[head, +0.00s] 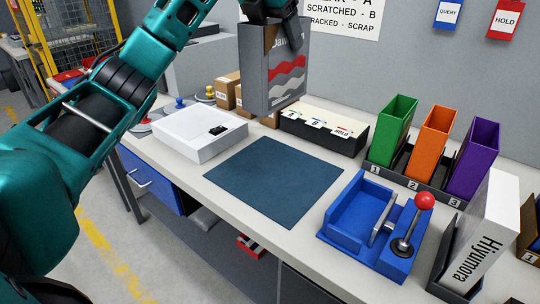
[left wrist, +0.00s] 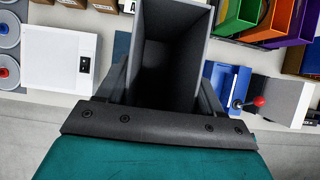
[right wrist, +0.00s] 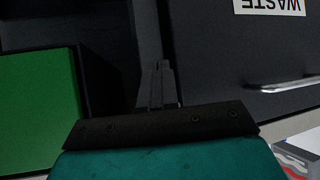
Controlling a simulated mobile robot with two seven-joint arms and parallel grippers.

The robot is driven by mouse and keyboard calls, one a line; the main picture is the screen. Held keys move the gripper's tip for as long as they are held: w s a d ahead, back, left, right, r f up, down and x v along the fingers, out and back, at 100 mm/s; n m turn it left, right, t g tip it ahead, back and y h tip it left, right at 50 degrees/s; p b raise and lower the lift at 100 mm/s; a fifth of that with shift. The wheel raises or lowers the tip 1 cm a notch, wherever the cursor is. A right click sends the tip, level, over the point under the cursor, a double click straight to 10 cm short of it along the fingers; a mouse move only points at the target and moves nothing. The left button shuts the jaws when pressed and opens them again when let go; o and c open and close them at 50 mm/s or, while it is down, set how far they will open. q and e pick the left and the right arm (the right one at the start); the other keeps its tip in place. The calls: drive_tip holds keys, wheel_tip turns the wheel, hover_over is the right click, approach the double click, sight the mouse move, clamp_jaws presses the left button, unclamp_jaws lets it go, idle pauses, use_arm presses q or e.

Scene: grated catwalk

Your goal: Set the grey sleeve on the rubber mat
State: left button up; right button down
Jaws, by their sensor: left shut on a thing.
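The grey sleeve (head: 270,85), an open-topped box with red and white wave stripes on its face, hangs upright in the air behind the rubber mat. My left gripper (head: 272,12) is shut on its upper part. In the left wrist view the sleeve (left wrist: 170,70) sits between the fingers, its hollow inside dark and empty-looking. The dark blue rubber mat (head: 275,180) lies flat and bare on the bench; the sleeve mostly hides it in the left wrist view. My right gripper (right wrist: 158,85) shows only in the right wrist view, fingers together and empty.
A white box (head: 200,133) stands left of the mat. A black card tray (head: 325,132) stands behind it. A blue fixture with a red-knobbed lever (head: 424,201) stands right. Green, orange and purple sleeves (head: 434,132) stand in a rack. A dark WASTE unit (right wrist: 240,50) faces my right gripper.

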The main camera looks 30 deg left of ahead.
use_arm(q)
wheel_tip(320, 180, down, 20)
drive_tip(key=b, duration=0.2)
drive_tip(key=shift+r+b, duration=0.15)
drive_tip(key=shift+b, duration=0.15)
drive_tip(key=shift+f, duration=0.25)
drive_tip(key=o, duration=1.3)
drive_tip(key=shift+r, duration=0.1)
